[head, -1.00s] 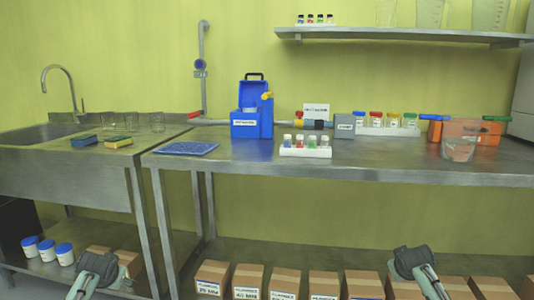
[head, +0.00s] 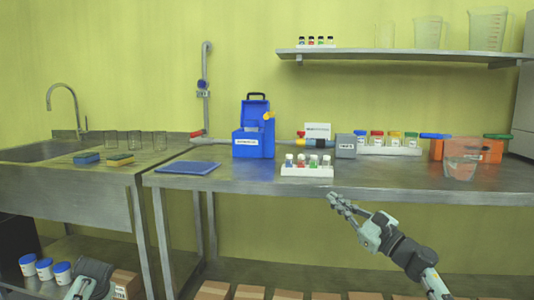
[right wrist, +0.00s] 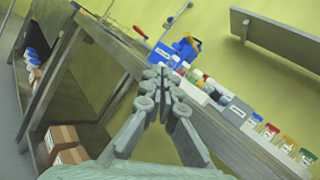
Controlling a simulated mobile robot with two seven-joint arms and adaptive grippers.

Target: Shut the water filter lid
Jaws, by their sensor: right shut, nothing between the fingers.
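The water filter is most likely the blue box (head: 253,146) with a white front label, on the steel table in the head view. Its blue lid (head: 256,112) stands raised at the back, with a black handle on top. The box also shows in the right wrist view (right wrist: 165,54), beyond the fingertips. My right gripper (head: 341,202) is shut and empty, in front of the table's front edge, to the right of and lower than the box and apart from it. It also shows in the right wrist view (right wrist: 164,74).
A white rack of small bottles (head: 306,170) stands right of and in front of the box. A yellow-tipped part (head: 268,116) is at the box's right side. A grey block (head: 346,146) and a longer bottle rack (head: 390,149) stand further right. A blue mat (head: 188,168) lies left.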

